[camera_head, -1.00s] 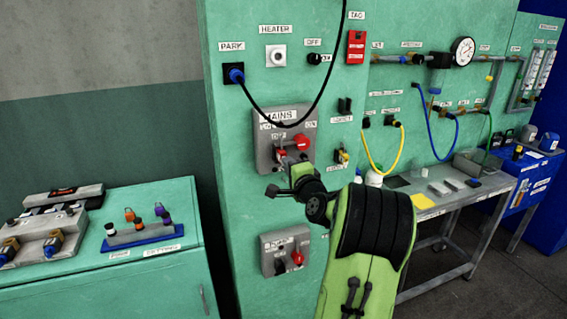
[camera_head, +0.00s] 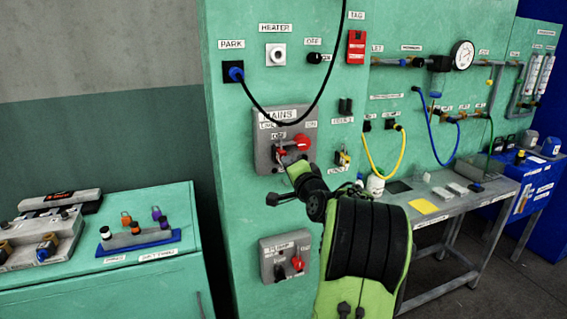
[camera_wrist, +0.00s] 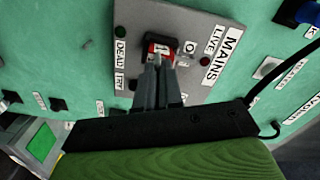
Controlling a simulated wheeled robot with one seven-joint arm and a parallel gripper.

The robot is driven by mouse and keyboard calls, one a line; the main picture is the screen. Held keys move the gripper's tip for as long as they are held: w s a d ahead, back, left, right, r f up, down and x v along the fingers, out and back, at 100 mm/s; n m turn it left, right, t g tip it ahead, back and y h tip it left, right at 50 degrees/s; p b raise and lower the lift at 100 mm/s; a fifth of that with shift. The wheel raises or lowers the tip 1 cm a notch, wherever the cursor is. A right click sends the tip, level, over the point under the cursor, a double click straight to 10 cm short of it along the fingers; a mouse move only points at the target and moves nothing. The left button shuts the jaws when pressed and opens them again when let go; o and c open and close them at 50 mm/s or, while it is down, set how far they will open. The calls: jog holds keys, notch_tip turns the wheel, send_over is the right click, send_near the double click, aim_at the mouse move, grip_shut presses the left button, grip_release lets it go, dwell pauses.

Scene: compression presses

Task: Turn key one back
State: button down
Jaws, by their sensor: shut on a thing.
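The grey MAINS panel (camera_head: 262,140) is on the green cabinet wall; it also shows in the wrist view (camera_wrist: 135,25). My gripper (camera_head: 284,155) is at the panel's lower middle, left of and below the red round knob (camera_head: 302,142). In the wrist view my gripper (camera_wrist: 160,62) is shut on a small red key with a white tag (camera_wrist: 157,44), seemingly marked 1, at the panel face. The fingers hide the key's lower part and its seat. Labels LIVE, DEAD and a partly hidden one surround it.
A grey panel with a red knob (camera_head: 261,262) sits below MAINS. A black cable loops from the PARK socket (camera_head: 232,72) past the panel. A blue rack (camera_head: 150,245) with several coloured pegs stands on the left cabinet. A bench (camera_head: 440,205) is at the right.

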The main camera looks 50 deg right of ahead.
jog(key=shift+n+b, duration=0.6)
jog(key=shift+b, duration=0.05)
jog(key=shift+r, duration=0.1)
dwell(0.6)
jog(key=c, duration=1.2)
grip_release()
jog(key=shift+w, duration=0.1)
jog(key=shift+c, duration=0.2)
jog(key=shift+o, duration=0.5)
jog(key=o, duration=0.5)
jog(key=shift+c, duration=0.2)
jog(key=b+v, duration=0.2)
jog(key=v, duration=1.3)
jog(key=shift+s+a, duration=0.15)
jog(key=shift+s, duration=0.2)
